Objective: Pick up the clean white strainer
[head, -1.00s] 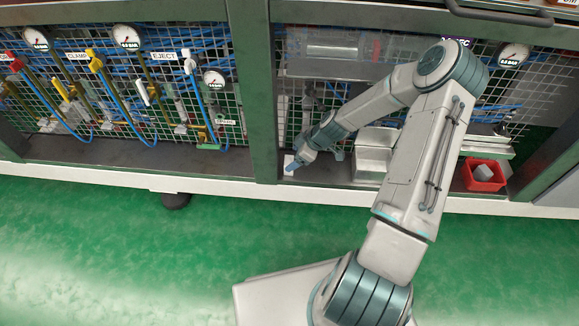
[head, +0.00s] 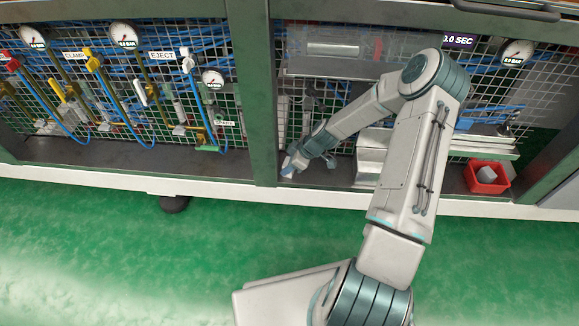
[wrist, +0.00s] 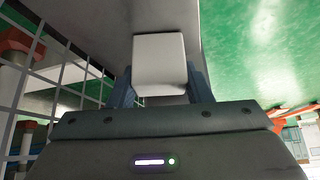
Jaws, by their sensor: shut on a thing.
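The white strainer (wrist: 160,62) shows in the wrist view as a pale rounded block between the two blue-grey fingers of my gripper (wrist: 158,92). My gripper is shut on it. In the head view my gripper (head: 292,166) is low at the machine's front ledge, left of the grey block, and the white strainer (head: 287,172) shows as a small pale patch at its fingertips. I cannot tell whether the strainer touches the ledge.
A red bin (head: 487,178) with a grey-white piece in it stands on the ledge (head: 130,160) at right. A grey stepped block (head: 372,158) stands nearer my gripper. A green post (head: 252,90) and wire mesh with hoses and gauges are close by. The green floor (head: 120,250) is clear.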

